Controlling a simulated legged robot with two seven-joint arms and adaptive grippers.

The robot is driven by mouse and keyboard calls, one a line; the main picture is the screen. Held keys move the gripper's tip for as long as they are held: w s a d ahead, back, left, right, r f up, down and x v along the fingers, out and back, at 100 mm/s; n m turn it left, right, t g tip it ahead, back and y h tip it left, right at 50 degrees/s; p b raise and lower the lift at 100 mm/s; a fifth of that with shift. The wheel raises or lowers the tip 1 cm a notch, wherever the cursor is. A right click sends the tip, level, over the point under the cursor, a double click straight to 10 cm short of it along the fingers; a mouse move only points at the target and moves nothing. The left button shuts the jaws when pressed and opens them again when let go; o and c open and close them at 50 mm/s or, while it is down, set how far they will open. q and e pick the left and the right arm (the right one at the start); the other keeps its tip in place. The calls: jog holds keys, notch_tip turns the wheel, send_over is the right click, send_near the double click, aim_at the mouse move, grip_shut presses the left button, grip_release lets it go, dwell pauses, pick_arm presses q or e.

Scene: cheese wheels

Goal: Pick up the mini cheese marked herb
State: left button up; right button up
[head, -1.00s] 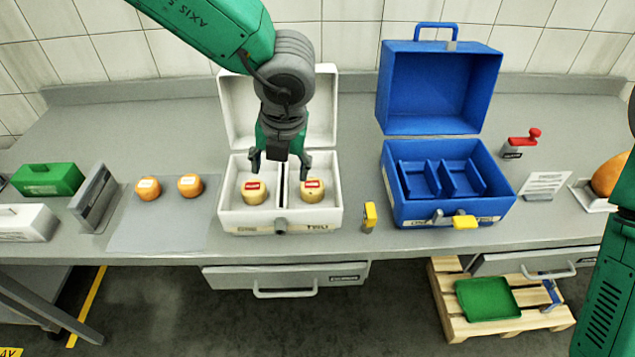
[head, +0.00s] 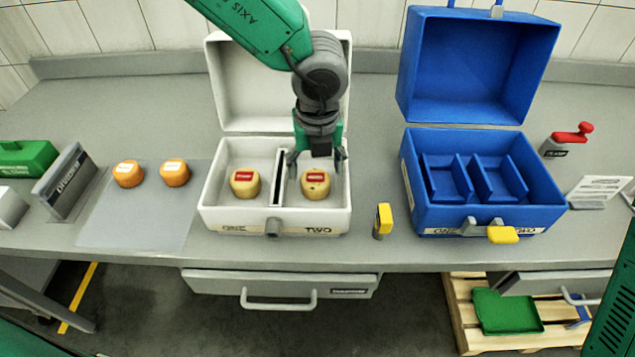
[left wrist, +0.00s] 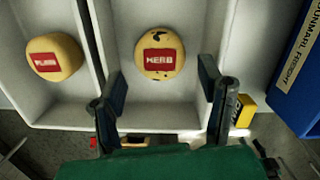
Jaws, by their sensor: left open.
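The mini cheese marked herb (left wrist: 159,53) is a small pale yellow wheel with dark specks and a red label. In the head view the herb cheese (head: 315,184) lies in the right compartment of the white case (head: 213,210), above the word TWO. The other mini cheese (head: 245,183), red-labelled and without specks, lies in the left compartment; it also shows in the left wrist view (left wrist: 55,57). My left gripper (head: 316,162) is open and empty above the right compartment, its fingers over the herb cheese's far side. My right gripper is not in view.
A divider (head: 279,178) separates the compartments, and the white lid (head: 250,90) stands open behind. To the right are a yellow-topped block (head: 383,219) and an open blue case (head: 415,215). Two orange cheeses (head: 128,173) sit on a grey mat (head: 150,222) at left.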

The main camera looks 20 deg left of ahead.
aim_at(316, 178)
pick_arm(q)
jog(key=shift+a+f, duration=0.1)
jog(key=shift+f, duration=0.45)
jog(key=f, duration=0.2)
jog(key=w+f, duration=0.1)
jog(key=f, duration=0.1)
jog(key=shift+f, duration=0.35)
jog(key=shift+s+r, duration=0.1)
jog(key=c, duration=1)
